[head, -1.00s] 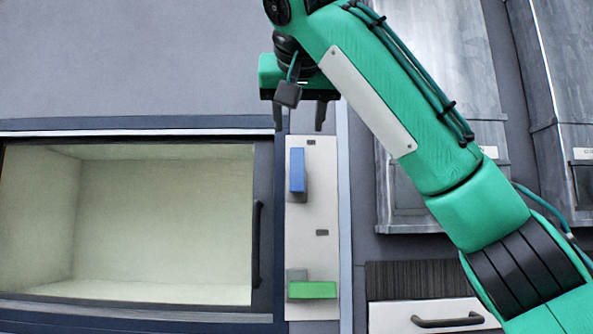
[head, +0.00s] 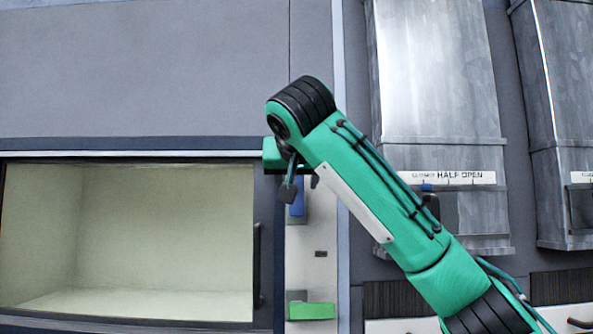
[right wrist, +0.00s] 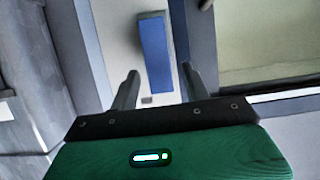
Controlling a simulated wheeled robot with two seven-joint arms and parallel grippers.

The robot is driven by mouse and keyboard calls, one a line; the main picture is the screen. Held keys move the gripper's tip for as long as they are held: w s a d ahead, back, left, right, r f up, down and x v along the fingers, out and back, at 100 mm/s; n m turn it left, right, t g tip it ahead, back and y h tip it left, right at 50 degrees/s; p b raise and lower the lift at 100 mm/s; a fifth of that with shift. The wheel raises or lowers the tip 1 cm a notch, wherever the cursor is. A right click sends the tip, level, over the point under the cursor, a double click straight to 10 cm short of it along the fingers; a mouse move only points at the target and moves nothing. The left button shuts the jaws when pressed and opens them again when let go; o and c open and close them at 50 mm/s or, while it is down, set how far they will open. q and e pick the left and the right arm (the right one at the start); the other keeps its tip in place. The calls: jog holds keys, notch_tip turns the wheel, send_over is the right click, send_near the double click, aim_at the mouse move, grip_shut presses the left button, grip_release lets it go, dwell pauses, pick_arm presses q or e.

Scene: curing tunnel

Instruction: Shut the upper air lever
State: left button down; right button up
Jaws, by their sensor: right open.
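The upper lever is a blue bar (head: 298,208) on a pale vertical panel (head: 312,268) right of the oven-like window. It stands upright, its upper part hidden behind my right gripper. In the right wrist view the blue bar (right wrist: 156,55) lies between the lines of my two open fingers. My right gripper (right wrist: 160,70) is open and empty, coming from above; I cannot tell if the fingers reach the bar's depth. In the head view the right gripper (head: 298,182) is partly hidden by its arm. A green lever (head: 312,311) lies horizontal lower on the panel. My left gripper is not in view.
A lit chamber (head: 140,235) with a dark vertical handle (head: 257,265) is left of the panel. Metal ducts (head: 435,75) stand on the right, one with a scale reading HALF OPEN (head: 460,177). Drawers are below them.

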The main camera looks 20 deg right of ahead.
jog(key=shift+x, duration=0.95)
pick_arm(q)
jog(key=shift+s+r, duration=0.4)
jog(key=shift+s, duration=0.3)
pick_arm(e)
jog(key=shift+s, duration=0.1)
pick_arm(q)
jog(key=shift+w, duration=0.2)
pick_arm(e)
jog(key=shift+a, duration=0.1)
